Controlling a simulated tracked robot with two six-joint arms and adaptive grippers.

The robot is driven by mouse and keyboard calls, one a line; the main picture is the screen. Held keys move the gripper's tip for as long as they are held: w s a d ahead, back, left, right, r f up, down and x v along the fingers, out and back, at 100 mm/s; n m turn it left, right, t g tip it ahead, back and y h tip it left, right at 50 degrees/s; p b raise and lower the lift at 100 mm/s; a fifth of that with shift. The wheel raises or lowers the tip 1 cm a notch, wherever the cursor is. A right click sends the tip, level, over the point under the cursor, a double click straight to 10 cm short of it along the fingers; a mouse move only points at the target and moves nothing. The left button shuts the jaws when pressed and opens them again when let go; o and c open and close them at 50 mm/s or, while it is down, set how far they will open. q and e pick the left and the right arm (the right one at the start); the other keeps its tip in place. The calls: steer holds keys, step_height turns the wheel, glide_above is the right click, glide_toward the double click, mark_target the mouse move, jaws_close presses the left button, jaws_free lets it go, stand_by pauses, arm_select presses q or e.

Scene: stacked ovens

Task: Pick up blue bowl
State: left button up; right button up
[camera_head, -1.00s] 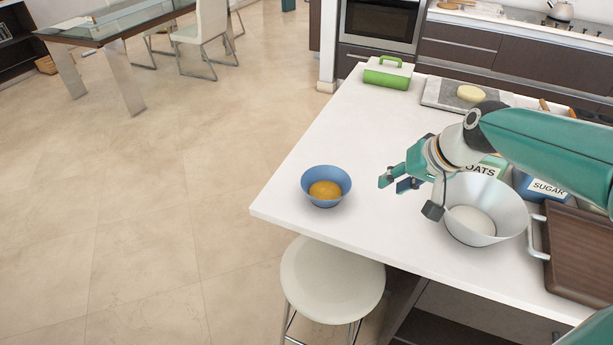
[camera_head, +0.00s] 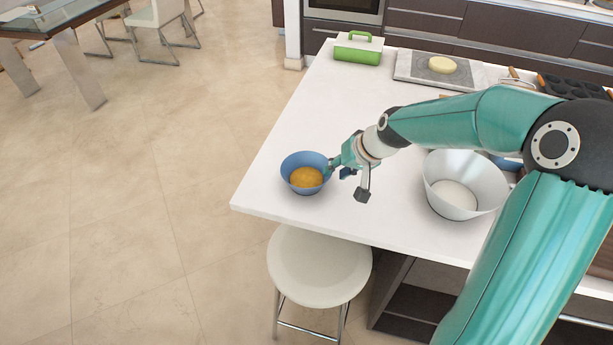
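The blue bowl (camera_head: 304,160), with something orange-yellow inside it, stands upright on the white counter near its left edge. My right gripper (camera_head: 337,171) is at the right rim of the bowl. Its fingers look spread, one at the rim and the other to the right of it. Whether the fingers touch the bowl is hard to tell. My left gripper is not in view.
A large white-grey bowl (camera_head: 463,184) with pale contents stands on the counter to the right, beside my arm. A green-and-white container (camera_head: 358,48) and a board (camera_head: 410,66) with a yellow item are farther back. A round stool (camera_head: 318,266) stands at the front edge.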

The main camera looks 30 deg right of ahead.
mark_target(306, 176)
steer(key=shift+w+a+f+p, duration=0.1)
steer(key=shift+w+f+p, duration=0.2)
steer(key=shift+w+f, duration=0.1)
steer(key=x, duration=0.1)
steer(key=p+x, duration=0.1)
steer(key=x, duration=0.1)
steer(key=shift+w, duration=0.35)
steer(key=shift+w+f, duration=0.25)
steer(key=shift+f, duration=0.15)
jaws_close()
